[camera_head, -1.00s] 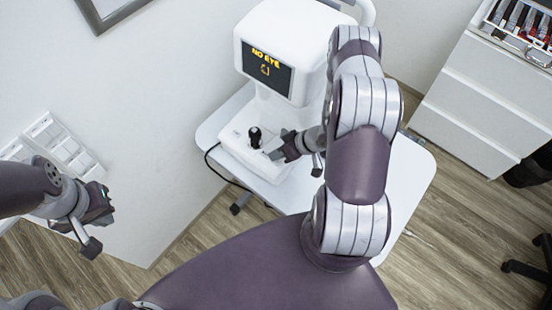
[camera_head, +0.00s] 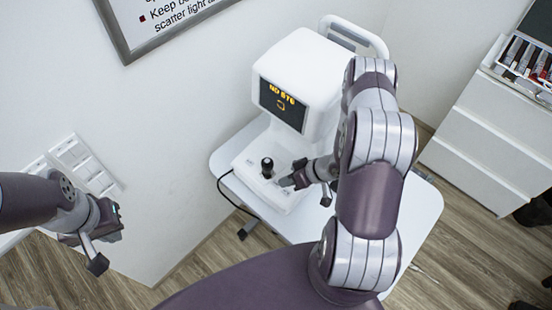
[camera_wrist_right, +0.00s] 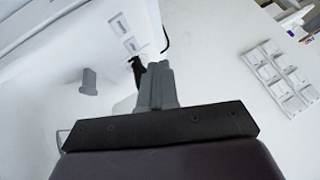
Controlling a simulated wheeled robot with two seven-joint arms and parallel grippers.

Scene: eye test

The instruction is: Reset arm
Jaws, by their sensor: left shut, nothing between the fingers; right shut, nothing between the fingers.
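The white eye test machine (camera_head: 300,75) stands on a white table, its dark screen (camera_head: 283,105) lit with yellow text. A black joystick (camera_head: 267,167) rises from its base. My right gripper (camera_head: 284,182) is shut and empty, low over the base just right of the joystick. In the right wrist view its fingers (camera_wrist_right: 157,70) are together, with the black joystick (camera_wrist_right: 136,68) partly hidden behind them; I cannot tell whether they touch. My left gripper (camera_head: 116,220) is shut and empty, at the left, away from the machine.
The white table (camera_head: 405,215) has bare room at its right, partly behind my right arm. A black cable (camera_head: 221,188) hangs at its left edge. A white drawer cabinet (camera_head: 475,155) stands at the right. White wall racks (camera_head: 75,155) are near my left gripper. A grey post (camera_wrist_right: 89,82) shows in the wrist view.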

